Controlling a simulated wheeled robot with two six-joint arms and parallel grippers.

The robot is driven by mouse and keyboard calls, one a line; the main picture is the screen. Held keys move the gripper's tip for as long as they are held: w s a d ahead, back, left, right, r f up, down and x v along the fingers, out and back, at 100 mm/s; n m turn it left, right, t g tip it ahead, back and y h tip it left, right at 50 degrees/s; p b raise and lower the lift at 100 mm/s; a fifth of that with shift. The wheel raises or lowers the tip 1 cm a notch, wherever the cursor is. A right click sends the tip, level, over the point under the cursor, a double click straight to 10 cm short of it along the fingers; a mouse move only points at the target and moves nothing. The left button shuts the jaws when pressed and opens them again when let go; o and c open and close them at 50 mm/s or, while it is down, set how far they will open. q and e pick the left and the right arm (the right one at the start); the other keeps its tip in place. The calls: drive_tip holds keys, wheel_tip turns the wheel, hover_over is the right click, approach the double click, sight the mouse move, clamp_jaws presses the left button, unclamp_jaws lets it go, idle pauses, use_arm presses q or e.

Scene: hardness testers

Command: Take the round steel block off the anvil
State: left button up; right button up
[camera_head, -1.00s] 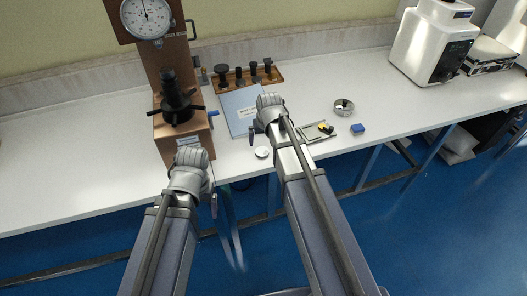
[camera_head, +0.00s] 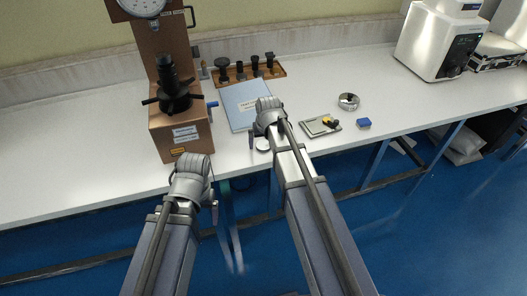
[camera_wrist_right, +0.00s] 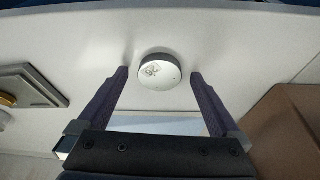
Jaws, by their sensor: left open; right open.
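A round, shiny steel block (camera_wrist_right: 159,71) with markings on its top lies flat on the white bench in the right wrist view. In the head view the block (camera_head: 262,144) is partly hidden by my right gripper (camera_head: 264,132). My right gripper (camera_wrist_right: 158,82) is open, with its two fingers on either side of the block and visible gaps to it. My left gripper (camera_head: 207,192) is open in front of the bench edge, below the tester; its fingers are mostly hidden. The tester's dark anvil and spindle (camera_head: 174,92) show no round block that I can make out.
The brown hardness tester (camera_head: 182,138) stands at the left. A blue-grey folder (camera_head: 243,104), a tray with several dark fittings (camera_head: 262,76), a small plate with a yellow-black item (camera_head: 320,126), a metal ring (camera_head: 348,101) and a blue block (camera_head: 364,123) lie around.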

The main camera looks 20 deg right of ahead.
drive_tip(key=shift+c, duration=0.2)
clamp_jaws()
idle(0.6)
